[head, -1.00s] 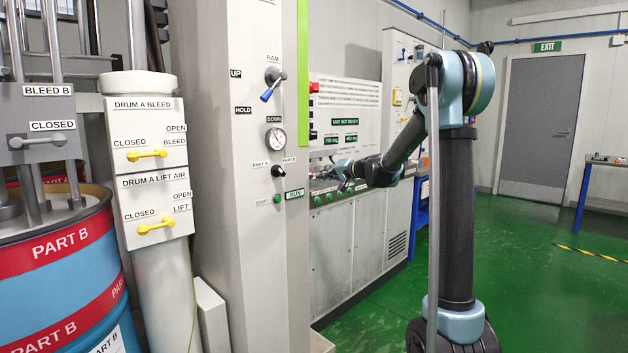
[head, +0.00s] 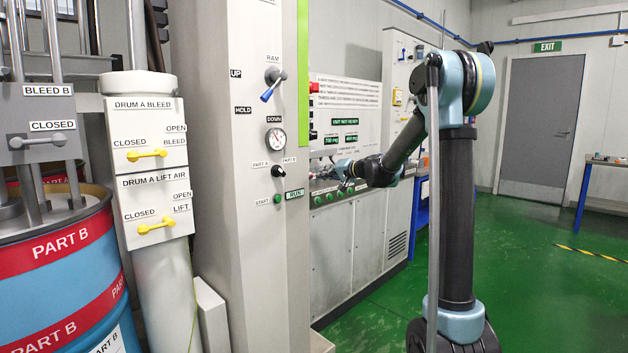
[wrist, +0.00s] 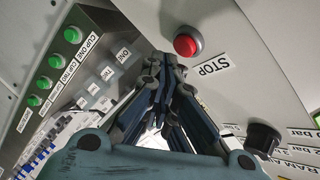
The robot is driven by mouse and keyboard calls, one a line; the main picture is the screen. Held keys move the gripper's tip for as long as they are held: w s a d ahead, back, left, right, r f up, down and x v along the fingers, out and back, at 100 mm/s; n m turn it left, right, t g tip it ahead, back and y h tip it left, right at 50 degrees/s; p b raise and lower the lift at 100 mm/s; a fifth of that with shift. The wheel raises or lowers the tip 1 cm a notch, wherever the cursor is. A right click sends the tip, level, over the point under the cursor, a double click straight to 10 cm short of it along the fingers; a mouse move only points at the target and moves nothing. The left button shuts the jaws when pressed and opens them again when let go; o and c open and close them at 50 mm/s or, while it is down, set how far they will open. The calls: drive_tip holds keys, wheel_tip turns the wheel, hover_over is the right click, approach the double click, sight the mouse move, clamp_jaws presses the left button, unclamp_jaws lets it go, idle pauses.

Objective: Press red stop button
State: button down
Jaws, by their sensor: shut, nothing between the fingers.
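The red stop button (wrist: 186,45) shows in the wrist view on a grey collar, beside a STOP label (wrist: 213,66) on a pale panel. My gripper (wrist: 170,62) is shut, with nothing between its fingers. Its fingertips appear just below and left of the button in the wrist view. I cannot tell whether they touch the collar or stand apart from it. In the head view my gripper (head: 340,172) is small, at the far cabinet's sloping panel, and partly hidden. I cannot make out the stop button there.
Green buttons (wrist: 57,73) and small labelled switches line the left of the wrist view. A black knob (wrist: 262,137) stands at lower right. In the head view, the grey column (head: 240,200) stands before the cabinet. Green floor (head: 540,290) is open at right.

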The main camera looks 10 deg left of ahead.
drive_tip(key=shift+a, duration=0.15)
drive_tip(key=shift+a+r, duration=0.1)
drive_tip(key=shift+a, duration=0.15)
drive_tip(key=shift+s+a, duration=0.1)
drive_tip(key=shift+a, duration=0.35)
idle(0.8)
drive_tip(key=shift+d, duration=0.85)
drive_tip(key=shift+d, duration=0.15)
drive_tip(key=d, duration=0.4)
drive_tip(key=shift+w+d, duration=0.35)
drive_tip(key=shift+w, duration=0.05)
idle(0.6)
